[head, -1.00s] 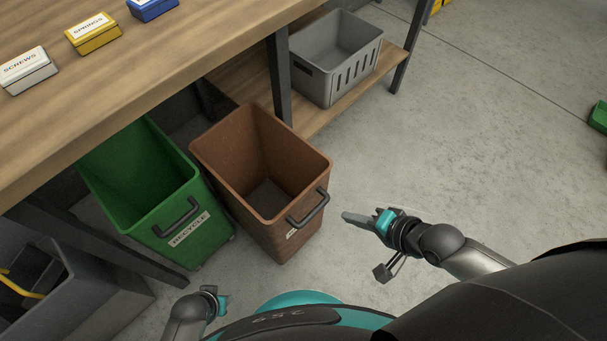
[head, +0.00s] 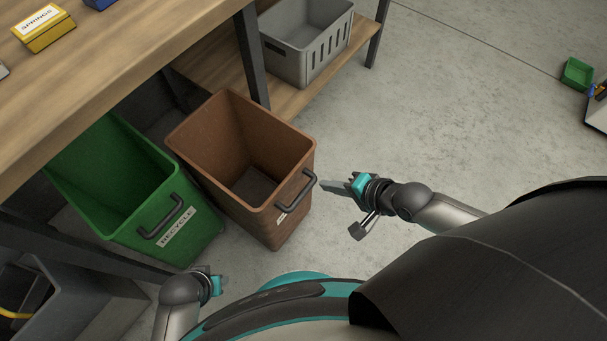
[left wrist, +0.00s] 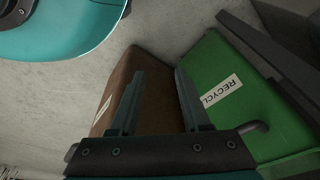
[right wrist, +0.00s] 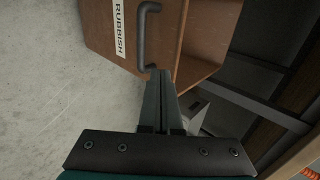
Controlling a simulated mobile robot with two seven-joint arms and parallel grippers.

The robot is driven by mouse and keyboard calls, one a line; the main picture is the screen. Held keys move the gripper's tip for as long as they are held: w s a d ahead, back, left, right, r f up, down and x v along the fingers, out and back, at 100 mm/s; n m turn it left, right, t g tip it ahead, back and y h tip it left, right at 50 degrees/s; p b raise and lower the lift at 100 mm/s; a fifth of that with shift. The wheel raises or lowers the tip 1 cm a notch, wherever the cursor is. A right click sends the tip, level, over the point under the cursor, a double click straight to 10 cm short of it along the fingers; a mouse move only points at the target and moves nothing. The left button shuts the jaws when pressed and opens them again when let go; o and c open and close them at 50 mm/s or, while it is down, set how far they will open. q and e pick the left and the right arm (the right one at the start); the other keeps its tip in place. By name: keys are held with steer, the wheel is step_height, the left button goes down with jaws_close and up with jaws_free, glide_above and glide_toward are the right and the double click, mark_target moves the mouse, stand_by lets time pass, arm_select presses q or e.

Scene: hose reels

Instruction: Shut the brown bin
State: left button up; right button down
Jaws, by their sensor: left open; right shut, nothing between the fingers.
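The brown bin (head: 265,222) stands open-topped and empty at the bench's edge, pulled out as a drawer would be. It has a dark handle (head: 297,191) on its front; the right wrist view shows a RUBBISH label (right wrist: 121,28) beside that handle (right wrist: 143,35). My right gripper (head: 322,184) is shut and empty, its tips just right of the handle; I cannot tell whether they touch it. It also shows in the right wrist view (right wrist: 164,78). My left gripper (head: 222,285) is open and empty, low in front of the bins. The left wrist view shows the brown bin (left wrist: 157,100) beyond its fingers.
A green RECYCLE bin (head: 190,235) stands open just left of the brown one. The wooden bench (head: 130,75) lies above, with a dark leg (head: 252,60) behind the brown bin. A grey crate (head: 310,45) sits on the low shelf.

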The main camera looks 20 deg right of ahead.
mark_target(294, 171)
steer(key=b+x, duration=0.1)
steer(key=x, duration=0.1)
steer(key=b+x, duration=0.1)
steer(key=x, duration=0.1)
steer(key=r+b+x, duration=0.1)
steer(key=x, duration=0.1)
steer(key=shift+w+a+f+b, duration=0.25)
steer(key=shift+w+a+b, duration=0.15)
steer(key=shift+w, duration=0.25)
arm_select(q)
steer(key=w+r+t, duration=0.1)
steer(key=w+r, duration=0.3)
steer(key=r, duration=0.5)
steer(key=shift+d+r+t+b, duration=0.15)
steer(key=shift+d+t+b, duration=0.2)
steer(key=shift+d, duration=0.1)
arm_select(e)
steer(key=shift+w+a+r, duration=0.1)
steer(key=shift+w+a, duration=0.45)
steer(key=shift+w, duration=0.15)
